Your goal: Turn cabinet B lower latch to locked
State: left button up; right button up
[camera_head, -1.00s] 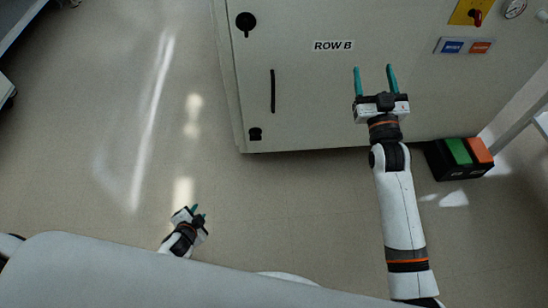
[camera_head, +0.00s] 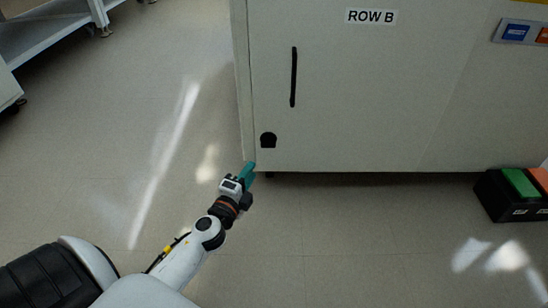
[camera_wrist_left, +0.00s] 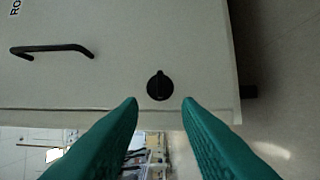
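The lower latch of cabinet B, a small black knob on a dark round base (camera_head: 268,140), sits low on the cream ROW B cabinet door (camera_head: 350,100), near its left edge. In the left wrist view the latch (camera_wrist_left: 160,85) lies just beyond and between my fingertips. Its ridge runs up and down in that picture, across the line of the door handle. My left gripper (camera_head: 248,170) is just below and left of the latch in the head view. Its teal fingers (camera_wrist_left: 160,106) are spread and empty, apart from the knob. My right gripper is not in view.
A black vertical handle (camera_head: 293,77) is above the latch on the door. A black box with green and orange tops (camera_head: 497,200) stands on the floor at right. A metal rack (camera_head: 55,35) is at upper left. The floor between is clear.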

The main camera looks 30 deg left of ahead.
aim_at(267, 147)
pick_arm(q)
jog(key=w, duration=0.3)
jog(key=w+a, duration=0.1)
jog(key=w, duration=0.3)
jog(key=w+a, duration=0.1)
jog(key=w, duration=0.3)
jog(key=shift+w, duration=0.15)
grip_shut()
